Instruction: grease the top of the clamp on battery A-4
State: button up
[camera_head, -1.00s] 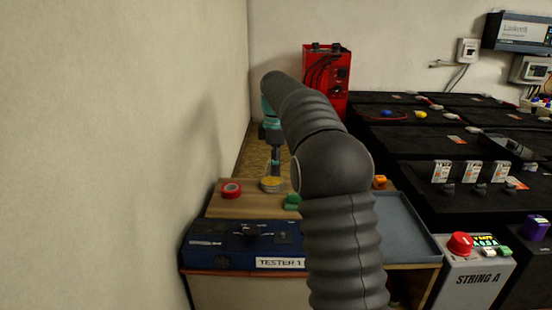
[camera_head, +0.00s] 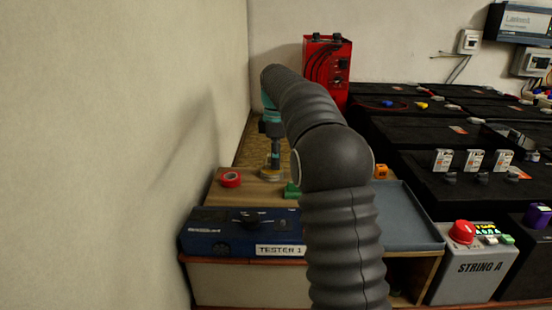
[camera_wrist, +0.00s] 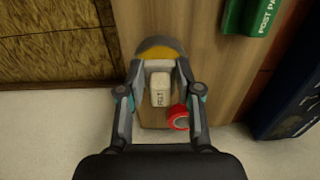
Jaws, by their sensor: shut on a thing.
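My gripper (camera_head: 274,168) is low over the wooden bench at the wall; it also shows in the wrist view (camera_wrist: 158,68). It is shut on a small pale block (camera_wrist: 160,90) with lettering that seems to read "POST". I cannot tell whether the block touches the yellow. Black batteries (camera_head: 400,125) stand at right. I cannot pick out A-4 or its clamp.
A red tape roll (camera_head: 230,179) and a green block (camera_head: 292,190) lie beside the tin. A blue tester (camera_head: 215,240) stands in front, a grey tray (camera_head: 410,215) to the right. An orange item (camera_head: 381,171) sits behind the tray. The wall is close on the left.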

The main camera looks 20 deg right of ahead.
jog(key=shift+f, duration=0.55)
dwell(0.9)
notch_tip(320, 180, up, 3)
jog(key=shift+f+p, duration=0.15)
jog(key=shift+p, duration=1.05)
jog(key=shift+r, duration=2.2)
